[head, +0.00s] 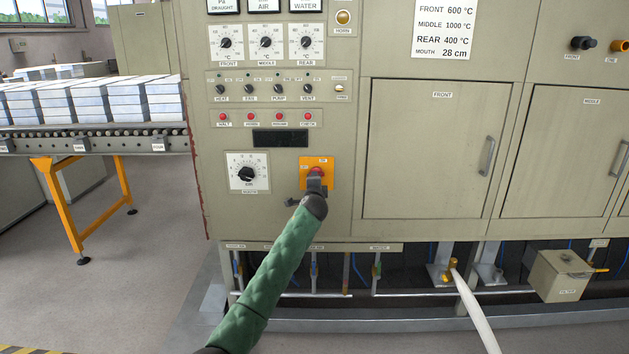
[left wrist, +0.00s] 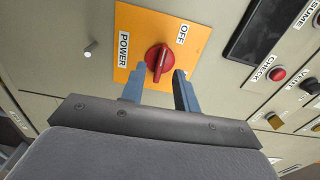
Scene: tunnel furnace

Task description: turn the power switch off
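The power switch is a red rotary knob (left wrist: 159,60) on an orange plate (left wrist: 128,20), labelled POWER and OFF in the left wrist view. In the head view the orange plate (head: 331,170) is on the furnace's front panel, right of the dial marked cm. My left gripper (left wrist: 160,74) is at the knob, with one blue-grey finger on each side of it. The fingers are apart, and I cannot tell whether they touch it. In the head view my left gripper (head: 314,180) covers most of the knob. My right gripper is not in view.
Above the plate are a dark display (head: 280,138), a row of red buttons (head: 251,117) and several black knobs. A closed furnace door (head: 430,150) is to the right. Valves and pipes (head: 315,270) run below the panel. A roller conveyor (head: 90,138) with stacked blocks stands left.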

